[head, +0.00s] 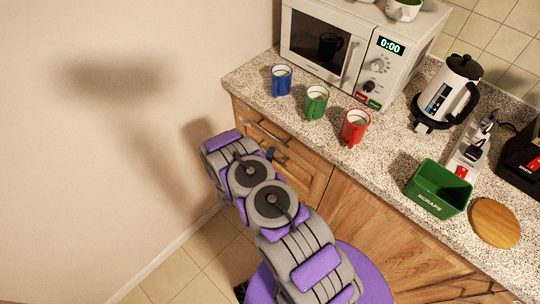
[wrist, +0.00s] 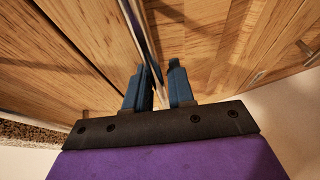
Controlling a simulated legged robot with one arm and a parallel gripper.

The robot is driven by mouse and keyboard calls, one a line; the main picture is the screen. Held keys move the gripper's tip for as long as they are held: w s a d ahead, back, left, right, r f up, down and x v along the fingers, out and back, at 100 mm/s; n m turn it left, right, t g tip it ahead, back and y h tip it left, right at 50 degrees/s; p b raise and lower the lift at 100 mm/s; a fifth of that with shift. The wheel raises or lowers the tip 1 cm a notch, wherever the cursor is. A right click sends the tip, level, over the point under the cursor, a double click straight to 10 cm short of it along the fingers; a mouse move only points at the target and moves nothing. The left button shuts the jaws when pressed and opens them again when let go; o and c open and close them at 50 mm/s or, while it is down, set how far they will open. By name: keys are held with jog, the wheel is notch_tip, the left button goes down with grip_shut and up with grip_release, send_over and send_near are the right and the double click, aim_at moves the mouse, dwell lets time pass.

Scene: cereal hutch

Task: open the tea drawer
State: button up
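The wooden cabinet under the counter has a drawer front (head: 248,119) at its left end, with a bar handle (head: 270,132) on it. I can read no tea label on any front. My gripper (head: 270,154) is at this left end, close to the wood and just below that handle in the head view. In the wrist view its two blue fingers (wrist: 159,88) stand apart, with a thin metal bar (wrist: 145,32) running into the gap between them. I see no clear contact on both sides. My arm hides part of the cabinet front.
On the counter (head: 240,82) stand blue (head: 281,82), green (head: 316,104) and red (head: 354,128) mugs near the edge. A microwave (head: 318,45), a kettle (head: 447,92) and a green scraps bin (head: 437,188) stand there too. A bare wall (head: 110,150) is at the left.

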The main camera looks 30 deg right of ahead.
jog(key=shift+c, duration=0.5)
grip_shut()
jog(key=shift+s+f, duration=0.1)
jog(key=shift+s, duration=0.1)
